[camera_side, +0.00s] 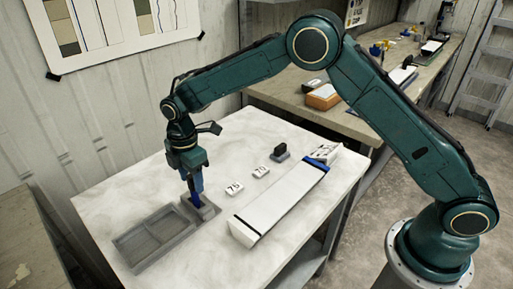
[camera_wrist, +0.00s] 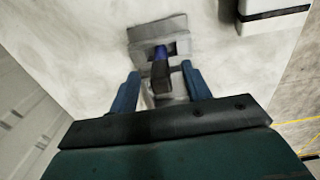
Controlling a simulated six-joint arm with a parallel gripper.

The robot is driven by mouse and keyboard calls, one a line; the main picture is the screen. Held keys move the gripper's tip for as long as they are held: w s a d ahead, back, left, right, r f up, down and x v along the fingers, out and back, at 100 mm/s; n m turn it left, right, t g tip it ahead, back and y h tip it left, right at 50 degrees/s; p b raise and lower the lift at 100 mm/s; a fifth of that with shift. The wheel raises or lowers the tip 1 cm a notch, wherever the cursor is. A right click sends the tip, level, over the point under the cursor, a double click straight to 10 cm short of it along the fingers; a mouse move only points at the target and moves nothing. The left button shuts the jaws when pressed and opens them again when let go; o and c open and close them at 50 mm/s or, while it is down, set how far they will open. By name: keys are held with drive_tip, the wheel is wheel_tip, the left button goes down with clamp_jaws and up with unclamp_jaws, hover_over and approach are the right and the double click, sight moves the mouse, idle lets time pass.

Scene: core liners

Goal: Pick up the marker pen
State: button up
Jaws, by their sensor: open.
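The marker pen (camera_wrist: 160,72) shows in the wrist view as a dark piece with a blue part, standing in a grey holder (camera_wrist: 137,34). In the side view a deep blue bit of the pen (camera_side: 196,201) shows at the grey holder (camera_side: 208,212), below my fingers. My gripper (camera_side: 195,188) points down over the holder. In the wrist view its two blue fingers (camera_wrist: 160,80) are apart, one on each side of the pen, with a gap visible on both sides. The pen's lower end is hidden in the holder.
A grey tray (camera_side: 118,240) lies left of the holder. A long white core liner (camera_side: 278,203) with a blue end lies to the right. Two number cards (camera_side: 234,189) and a dark block on a small stand (camera_side: 281,151) are behind.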

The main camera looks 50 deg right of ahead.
idle(0.4)
clamp_jaws()
drive_tip(key=shift+r, duration=0.1)
wheel_tip(320, 180, up, 20)
idle(0.9)
drive_tip(key=shift+d, duration=0.1)
idle(0.4)
